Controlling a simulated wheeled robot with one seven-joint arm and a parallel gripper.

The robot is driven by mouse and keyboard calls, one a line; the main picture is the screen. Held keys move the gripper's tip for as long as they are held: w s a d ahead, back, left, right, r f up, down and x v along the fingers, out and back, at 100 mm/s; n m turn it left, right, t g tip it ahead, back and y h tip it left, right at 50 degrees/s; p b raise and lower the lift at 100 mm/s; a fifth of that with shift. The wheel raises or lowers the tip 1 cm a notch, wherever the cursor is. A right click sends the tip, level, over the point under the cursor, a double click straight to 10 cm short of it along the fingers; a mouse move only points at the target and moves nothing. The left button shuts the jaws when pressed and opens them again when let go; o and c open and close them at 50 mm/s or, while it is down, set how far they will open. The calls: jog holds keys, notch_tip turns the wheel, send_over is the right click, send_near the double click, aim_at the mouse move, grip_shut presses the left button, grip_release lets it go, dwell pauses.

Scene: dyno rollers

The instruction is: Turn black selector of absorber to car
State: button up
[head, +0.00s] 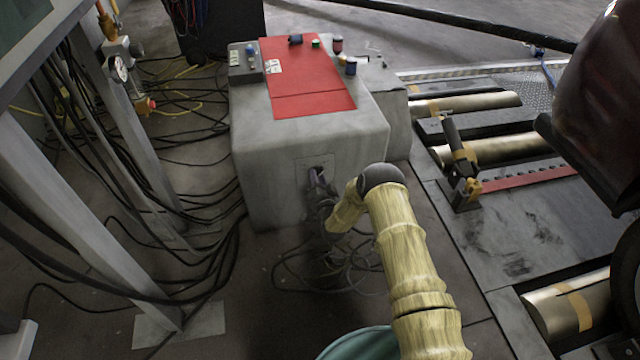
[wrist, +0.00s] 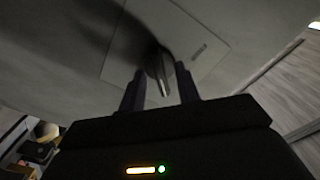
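The absorber (head: 268,165) is a grey-white box with a red top panel, at the middle of the head view. A square plate (head: 303,168) is set low in its front face. In the wrist view, the black selector (wrist: 158,70) is a dark knob on this plate (wrist: 205,35), with a lighter pointed end facing down. My gripper (wrist: 160,72) is open, with one finger on each side of the knob. A gap shows beside the left finger; contact on the right cannot be told. In the head view my gripper (head: 320,190) is at the plate and hides most of the knob.
Small knobs, a grey switch box (head: 245,62) and a blue can-like part (head: 351,67) are on the absorber's top. Loose cables (head: 350,270) lie on the floor before it. A metal frame (head: 75,190) stands left; rollers (head: 490,150) and a dark vehicle part (head: 600,110) are right.

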jog(key=p+v, duration=0.6)
jog(key=v, duration=1.1)
jog(key=shift+s+p, duration=0.2)
jog(key=shift+p, duration=0.2)
jog(key=shift+r, duration=0.1)
